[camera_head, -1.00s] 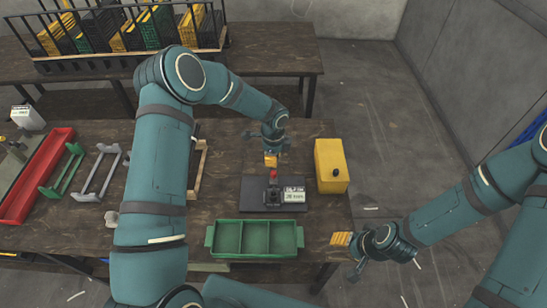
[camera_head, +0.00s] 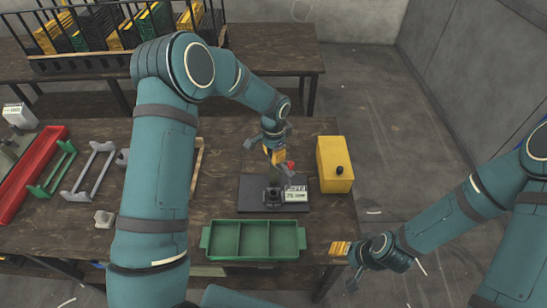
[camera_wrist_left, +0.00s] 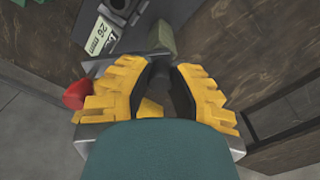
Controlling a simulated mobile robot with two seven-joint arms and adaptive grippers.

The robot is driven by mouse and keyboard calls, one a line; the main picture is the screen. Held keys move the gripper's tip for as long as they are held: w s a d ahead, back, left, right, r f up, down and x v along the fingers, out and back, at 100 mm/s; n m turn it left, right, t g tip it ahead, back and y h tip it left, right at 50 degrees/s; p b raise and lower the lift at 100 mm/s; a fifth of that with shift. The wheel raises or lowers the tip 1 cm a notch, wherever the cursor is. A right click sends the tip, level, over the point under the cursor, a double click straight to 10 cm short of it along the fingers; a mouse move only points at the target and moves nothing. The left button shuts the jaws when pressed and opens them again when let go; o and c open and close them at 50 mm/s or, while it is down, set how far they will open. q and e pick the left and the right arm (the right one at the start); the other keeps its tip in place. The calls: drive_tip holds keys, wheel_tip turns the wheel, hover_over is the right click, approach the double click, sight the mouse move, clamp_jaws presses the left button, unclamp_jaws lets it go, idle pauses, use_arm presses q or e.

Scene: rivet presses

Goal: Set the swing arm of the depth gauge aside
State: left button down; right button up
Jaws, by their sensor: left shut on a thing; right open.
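The depth gauge (camera_head: 271,195) stands on a dark plate (camera_head: 250,200), with a white label plate (camera_head: 296,193) on its right. Its swing arm carries a red knob (camera_head: 291,166), which sits just right of my left gripper's tips (camera_head: 277,158). In the left wrist view the red knob (camera_wrist_left: 76,94) shows beside the yellow fingers (camera_wrist_left: 160,95). My left gripper is shut on the swing arm, whose held part is mostly hidden by the fingers. My right gripper (camera_head: 340,248) is open and empty, off the table's front right corner.
A green tray with three compartments (camera_head: 204,240) lies in front of the plate. A yellow box with a black knob (camera_head: 335,160) stands to the right. Grey and green frames and a red tray (camera_head: 30,175) lie at the left.

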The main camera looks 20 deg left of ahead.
use_arm(q)
drive_tip(key=n+b, duration=0.1)
drive_tip(key=n, duration=0.2)
drive_tip(key=shift+d+n, duration=0.1)
drive_tip(key=shift+n, duration=0.2)
drive_tip(key=shift+n+b, duration=0.65)
drive_tip(key=shift+n, duration=1.05)
drive_tip(key=c, duration=0.8)
unclamp_jaws()
wheel_tip(320, 180, up, 12)
